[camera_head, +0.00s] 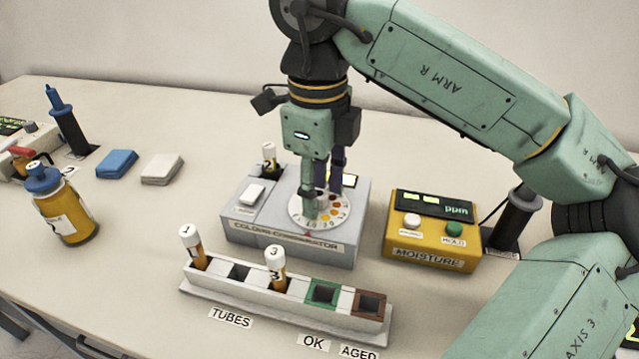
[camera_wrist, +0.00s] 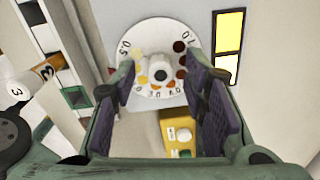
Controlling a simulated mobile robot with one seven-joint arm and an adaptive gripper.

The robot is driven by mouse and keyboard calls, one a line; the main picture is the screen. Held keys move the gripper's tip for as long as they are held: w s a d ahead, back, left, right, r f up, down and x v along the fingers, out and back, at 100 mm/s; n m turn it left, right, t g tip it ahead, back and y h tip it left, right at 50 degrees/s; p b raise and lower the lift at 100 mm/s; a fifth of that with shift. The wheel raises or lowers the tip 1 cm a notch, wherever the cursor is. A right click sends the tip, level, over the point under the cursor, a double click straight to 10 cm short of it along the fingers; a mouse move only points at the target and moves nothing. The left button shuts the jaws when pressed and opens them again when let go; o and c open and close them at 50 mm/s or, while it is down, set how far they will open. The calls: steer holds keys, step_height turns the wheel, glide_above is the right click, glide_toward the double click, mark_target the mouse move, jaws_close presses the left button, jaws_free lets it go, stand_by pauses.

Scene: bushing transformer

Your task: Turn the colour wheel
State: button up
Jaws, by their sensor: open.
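The colour wheel (camera_head: 330,212) is a white disc with coloured dots on the front right of the grey colour comparator (camera_head: 290,240). In the wrist view the wheel (camera_wrist: 130,40) shows numbers around its rim and a white central knob (camera_wrist: 157,68). My gripper (camera_head: 322,195) is open and points down over the wheel. In the wrist view its two fingers (camera_wrist: 165,98) are apart, either side of the knob, with nothing held. I cannot tell whether the fingers touch the wheel. Two yellow windows (camera_wrist: 229,47) sit beside the wheel. Tube 2 (camera_head: 269,158) stands in the comparator's back left.
A tube rack (camera_head: 230,292) stands in front with tubes 1 (camera_head: 190,237) and 3 (camera_head: 276,258). The yellow moisture meter (camera_head: 432,236) is to the right. An amber bottle (camera_head: 66,218) and blue and white pads (camera_head: 117,164) are at left.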

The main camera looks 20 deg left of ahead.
steer(key=shift+c, duration=0.5)
jaws_close()
steer(key=shift+m, duration=0.3)
steer(key=shift+m+b, duration=0.75)
steer(key=shift+m, duration=0.25)
steer(key=shift+m+b, duration=0.65)
steer(key=shift+m, duration=1.45)
steer(key=shift+o, duration=0.5)
jaws_free()
